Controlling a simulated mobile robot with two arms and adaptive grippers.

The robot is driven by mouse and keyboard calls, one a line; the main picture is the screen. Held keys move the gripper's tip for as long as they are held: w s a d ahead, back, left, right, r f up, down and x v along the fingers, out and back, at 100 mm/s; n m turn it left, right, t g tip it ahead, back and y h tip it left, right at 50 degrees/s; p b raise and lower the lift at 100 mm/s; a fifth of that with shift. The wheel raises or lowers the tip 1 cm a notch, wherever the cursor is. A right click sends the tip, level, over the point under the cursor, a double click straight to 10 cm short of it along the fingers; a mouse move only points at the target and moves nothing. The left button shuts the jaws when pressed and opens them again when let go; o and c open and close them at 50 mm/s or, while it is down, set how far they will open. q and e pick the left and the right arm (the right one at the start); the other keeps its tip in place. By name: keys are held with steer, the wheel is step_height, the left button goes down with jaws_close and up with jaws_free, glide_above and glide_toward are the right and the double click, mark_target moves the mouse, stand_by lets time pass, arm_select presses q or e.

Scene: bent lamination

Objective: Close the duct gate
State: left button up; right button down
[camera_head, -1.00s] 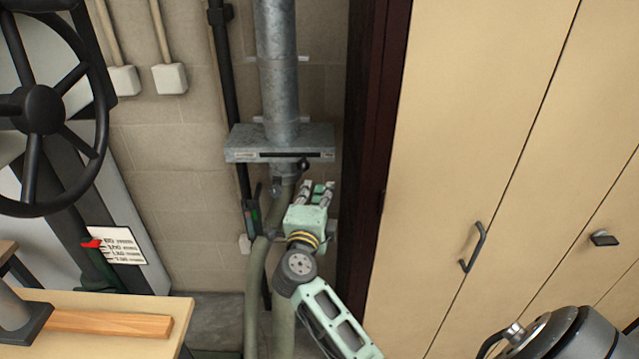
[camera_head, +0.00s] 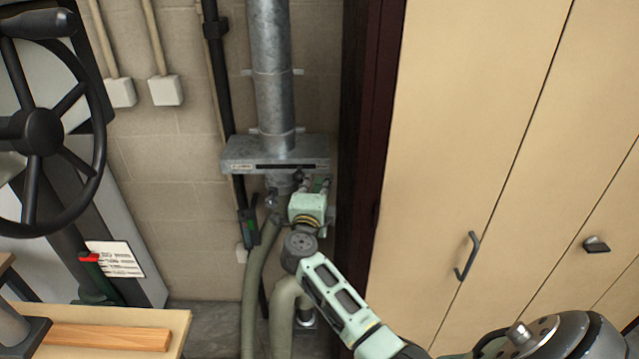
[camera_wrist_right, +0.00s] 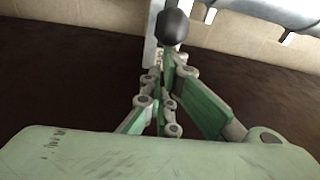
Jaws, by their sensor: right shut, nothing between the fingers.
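The duct gate is a flat grey metal box (camera_head: 276,153) around the galvanized duct (camera_head: 273,85), with a dark slot along its front. A small black knob (camera_head: 298,175) sits at the lower front edge, right of the box's middle. My right gripper (camera_head: 315,183) is just below and right of the knob, under the box. In the right wrist view the black knob (camera_wrist_right: 173,27) is just beyond the tips of my right gripper (camera_wrist_right: 168,58), which is shut with nothing held. I cannot tell whether the tips touch the knob. My left gripper is not in view.
A dark door frame (camera_head: 367,150) and tan cabinet doors (camera_head: 470,120) stand close to the right of my arm. Green hoses (camera_head: 258,280) hang below the duct. A large black handwheel (camera_head: 38,130) and a wooden bench (camera_head: 150,318) are on the left.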

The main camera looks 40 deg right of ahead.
steer(key=w+a+b, duration=0.2)
steer(key=w+a, duration=0.3)
steer(key=a, duration=0.3)
steer(key=shift+w+a, duration=0.25)
steer(key=shift+w, duration=0.1)
steer(key=shift+r, duration=0.1)
steer(key=shift+a, duration=0.15)
